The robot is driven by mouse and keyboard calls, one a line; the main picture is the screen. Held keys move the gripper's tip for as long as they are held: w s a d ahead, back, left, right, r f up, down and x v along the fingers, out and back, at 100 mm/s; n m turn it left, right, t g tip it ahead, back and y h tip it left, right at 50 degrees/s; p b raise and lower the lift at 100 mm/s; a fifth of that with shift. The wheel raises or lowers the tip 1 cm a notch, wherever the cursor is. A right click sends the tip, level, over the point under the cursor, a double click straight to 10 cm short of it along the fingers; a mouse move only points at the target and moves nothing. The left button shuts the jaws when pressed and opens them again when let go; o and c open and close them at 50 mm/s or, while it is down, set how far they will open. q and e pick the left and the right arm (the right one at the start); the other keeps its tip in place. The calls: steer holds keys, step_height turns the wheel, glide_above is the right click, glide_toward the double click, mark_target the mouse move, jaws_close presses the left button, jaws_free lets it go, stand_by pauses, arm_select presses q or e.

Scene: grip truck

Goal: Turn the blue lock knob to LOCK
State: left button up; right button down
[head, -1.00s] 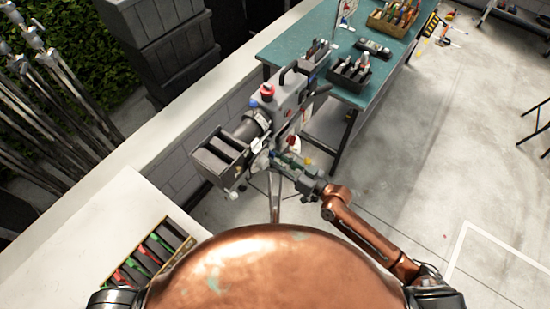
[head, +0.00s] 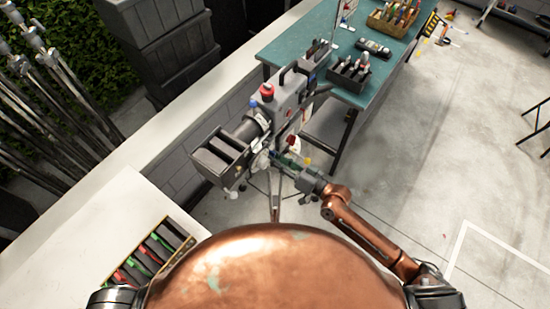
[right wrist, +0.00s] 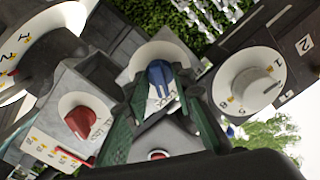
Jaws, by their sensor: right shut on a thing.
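The blue lock knob (right wrist: 160,76) sits on a pale round dial in the middle of the right wrist view, its pointer roughly upright in the picture. My right gripper (right wrist: 160,88) has its green-padded fingers on both sides of the knob and is shut on it. The dial's lettering is partly hidden by the fingers, so I cannot read the setting. In the head view my right gripper (head: 280,159) reaches the near side of the grey camera rig (head: 288,95). The knob is hidden there. My left gripper is out of view.
A red knob (right wrist: 82,122) and a white numbered dial (right wrist: 249,82) flank the blue knob closely. A teal table (head: 285,45) with small items stands behind the rig. A white counter (head: 90,225) holds a tray at left.

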steer(key=c, duration=2)
jaws_free()
steer(key=shift+s+d, duration=0.1)
steer(key=v, duration=1.1)
steer(key=shift+s+d, duration=0.25)
steer(key=shift+d, duration=0.05)
